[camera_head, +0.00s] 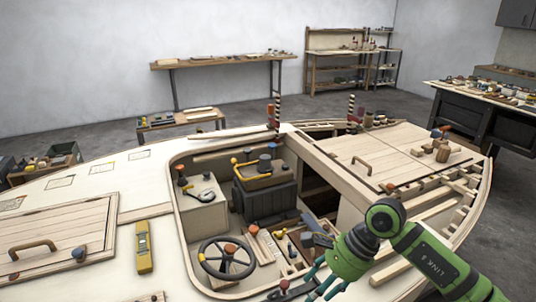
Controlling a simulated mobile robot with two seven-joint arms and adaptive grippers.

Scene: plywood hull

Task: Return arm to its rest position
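My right arm, green with a "LINK 6" label, comes in from the lower right. It reaches over the right side of the open cockpit of the plywood hull (180,230). My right gripper (314,284), with teal fingers, points down and left near the bottom edge of the view. Its fingers look spread apart, and I see nothing clearly held between them. A dark piece with a red-orange knob (284,285) lies close by its fingertips; I cannot tell whether they touch. My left gripper is not in view.
A yellow level (144,247) lies on the left deck. A slatted hatch (388,157) is at right. Workbenches stand behind, away from the arm.

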